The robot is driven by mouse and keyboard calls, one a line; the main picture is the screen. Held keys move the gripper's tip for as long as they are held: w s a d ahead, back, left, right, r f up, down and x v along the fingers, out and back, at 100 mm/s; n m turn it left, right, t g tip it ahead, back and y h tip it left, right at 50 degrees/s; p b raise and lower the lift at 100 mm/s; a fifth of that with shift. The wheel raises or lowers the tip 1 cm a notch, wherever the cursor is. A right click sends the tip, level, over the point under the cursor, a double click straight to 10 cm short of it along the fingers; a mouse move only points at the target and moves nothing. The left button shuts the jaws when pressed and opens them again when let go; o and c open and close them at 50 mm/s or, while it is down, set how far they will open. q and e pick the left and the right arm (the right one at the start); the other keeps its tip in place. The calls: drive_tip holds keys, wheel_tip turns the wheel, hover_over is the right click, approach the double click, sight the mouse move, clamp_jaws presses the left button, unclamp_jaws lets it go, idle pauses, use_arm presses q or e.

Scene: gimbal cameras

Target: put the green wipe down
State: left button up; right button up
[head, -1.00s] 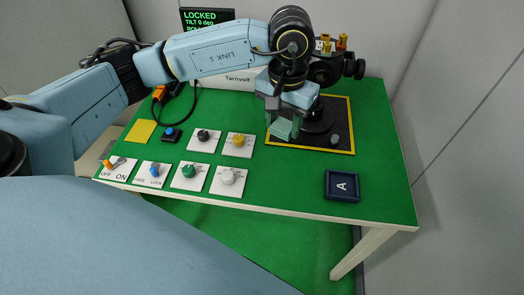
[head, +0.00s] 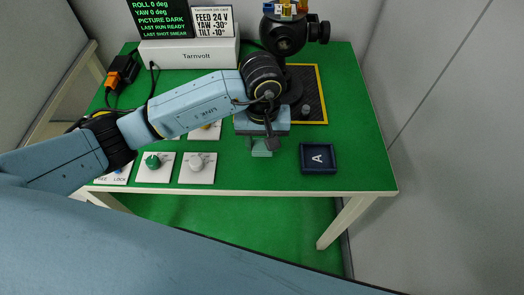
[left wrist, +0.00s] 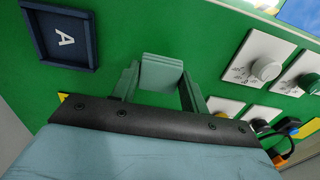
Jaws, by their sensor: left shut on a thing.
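My left gripper (head: 262,143) points down over the green table top (head: 350,90), left of the dark blue tray marked A (head: 318,171). In the left wrist view its two fingers (left wrist: 160,88) are shut on the folded pale green wipe (left wrist: 162,66), which sticks out between them. In the head view the wipe (head: 262,150) shows only as a small pale patch under the gripper. I cannot tell whether it touches the table. The tray also shows in the left wrist view (left wrist: 82,54) and looks empty. My right gripper is not in view.
A gimbal camera (head: 283,35) stands on a black mat with a yellow border (head: 323,95) behind my gripper. A green knob (head: 153,162) and a white knob (head: 197,162) are to its left. The white Tarnvolt box (head: 190,56) is at the back. Table is clear right of the tray.

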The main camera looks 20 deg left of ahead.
sight(262, 144)
use_arm(q)
drive_tip(key=shift+f, duration=1.95)
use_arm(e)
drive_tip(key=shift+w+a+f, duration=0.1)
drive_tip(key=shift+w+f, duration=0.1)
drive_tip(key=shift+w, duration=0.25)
use_arm(q)
drive_tip(key=shift+f+b, duration=0.1)
drive_tip(key=shift+b, duration=0.25)
drive_tip(key=o, duration=0.9)
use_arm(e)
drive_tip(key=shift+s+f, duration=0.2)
